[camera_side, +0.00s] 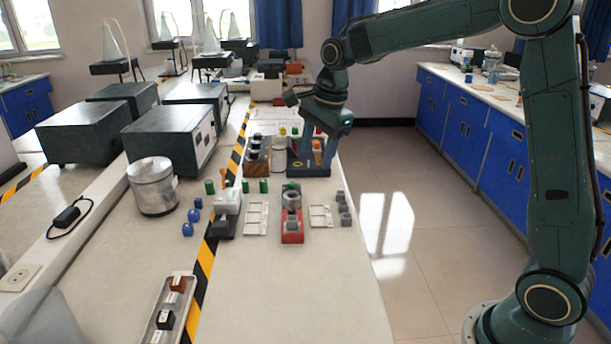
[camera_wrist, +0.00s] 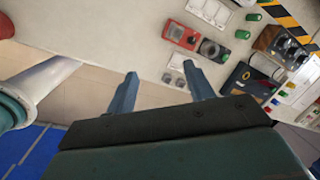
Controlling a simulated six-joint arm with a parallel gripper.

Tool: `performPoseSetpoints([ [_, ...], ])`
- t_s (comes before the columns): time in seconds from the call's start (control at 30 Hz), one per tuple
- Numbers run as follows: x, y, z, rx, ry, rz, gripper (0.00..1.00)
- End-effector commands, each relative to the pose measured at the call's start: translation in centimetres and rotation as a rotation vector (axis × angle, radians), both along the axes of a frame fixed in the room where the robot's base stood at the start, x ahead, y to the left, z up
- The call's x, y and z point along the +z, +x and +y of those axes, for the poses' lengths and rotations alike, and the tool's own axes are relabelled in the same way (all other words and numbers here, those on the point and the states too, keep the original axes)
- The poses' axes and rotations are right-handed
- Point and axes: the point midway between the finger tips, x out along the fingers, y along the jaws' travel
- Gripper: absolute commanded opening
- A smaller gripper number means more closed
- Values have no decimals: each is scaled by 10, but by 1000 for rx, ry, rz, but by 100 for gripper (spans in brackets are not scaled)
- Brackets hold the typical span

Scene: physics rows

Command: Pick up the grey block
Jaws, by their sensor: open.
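Several small grey blocks (camera_side: 343,208) stand in a short row near the right edge of the bench in the side view. Small grey pieces (camera_wrist: 180,83) also show just beyond my fingers in the wrist view. Which one the task means, I cannot tell. My gripper (camera_side: 318,146) is over the bench, farther back than these blocks, in front of or above a dark blue holder. In the wrist view my gripper (camera_wrist: 160,74) has its two blue fingers wide apart with nothing between them.
A red device (camera_side: 292,236) and a white tray (camera_side: 320,216) stand left of the blocks. The dark blue holder (camera_side: 310,170) is behind them. A metal pot (camera_side: 153,187) and a long parts tray (camera_side: 181,300) are farther left. The bench's front middle is clear.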

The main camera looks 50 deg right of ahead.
Motion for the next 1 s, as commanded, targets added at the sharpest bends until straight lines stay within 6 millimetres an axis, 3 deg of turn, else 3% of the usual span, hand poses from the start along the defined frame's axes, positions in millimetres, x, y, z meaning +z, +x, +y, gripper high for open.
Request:
performPoseSetpoints([
  [0.3,-60,57,-17,-382,81,95,53],
  [0.5,-90,78,-24,-561,110,134,53],
  [1.0,-108,85,-26,-631,121,151,53],
])
